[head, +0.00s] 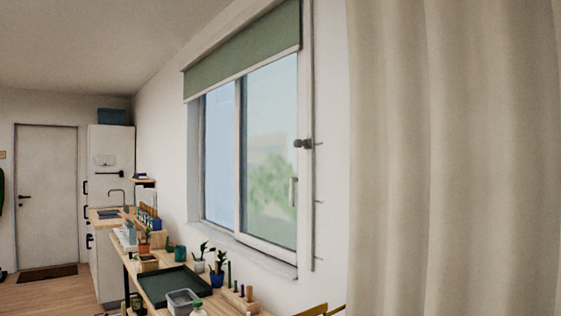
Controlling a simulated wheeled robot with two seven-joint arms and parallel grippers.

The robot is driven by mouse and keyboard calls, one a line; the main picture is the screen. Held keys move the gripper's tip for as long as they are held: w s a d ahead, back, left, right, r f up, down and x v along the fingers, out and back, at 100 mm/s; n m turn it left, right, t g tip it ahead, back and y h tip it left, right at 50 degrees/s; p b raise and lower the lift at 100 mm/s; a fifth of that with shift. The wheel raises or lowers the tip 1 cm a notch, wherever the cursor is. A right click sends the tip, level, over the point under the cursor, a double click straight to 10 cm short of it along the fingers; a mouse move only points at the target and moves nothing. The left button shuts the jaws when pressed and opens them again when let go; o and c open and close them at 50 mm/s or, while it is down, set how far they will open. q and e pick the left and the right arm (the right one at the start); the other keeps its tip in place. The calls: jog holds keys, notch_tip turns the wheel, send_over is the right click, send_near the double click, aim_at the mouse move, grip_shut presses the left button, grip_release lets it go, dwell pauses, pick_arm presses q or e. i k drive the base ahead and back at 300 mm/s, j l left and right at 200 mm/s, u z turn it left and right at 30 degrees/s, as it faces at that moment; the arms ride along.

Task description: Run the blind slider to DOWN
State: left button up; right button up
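A green roller blind (245,50) covers the top part of the window, with a pale bar along its lower edge. A thin vertical rail (314,230) runs down the wall at the right side of the window, with small marks beside it. The marks' labels are too small to read. Neither of my grippers shows in the head view.
A beige curtain (450,160) fills the right side. Below the window a wooden bench holds a dark tray (174,285), a clear container (183,301), potted plants (217,272) and a block with upright sticks (240,298). Open floor (45,290) shows at the left, before a door (46,195).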

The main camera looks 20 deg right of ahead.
aim_at(297, 143)
jog(key=i+z, duration=0.2)
jog(key=i, duration=0.2)
jog(key=i+j+z, duration=0.2)
jog(key=i, duration=0.2)
jog(key=i+j+z, duration=0.2)
jog(key=i, duration=0.2)
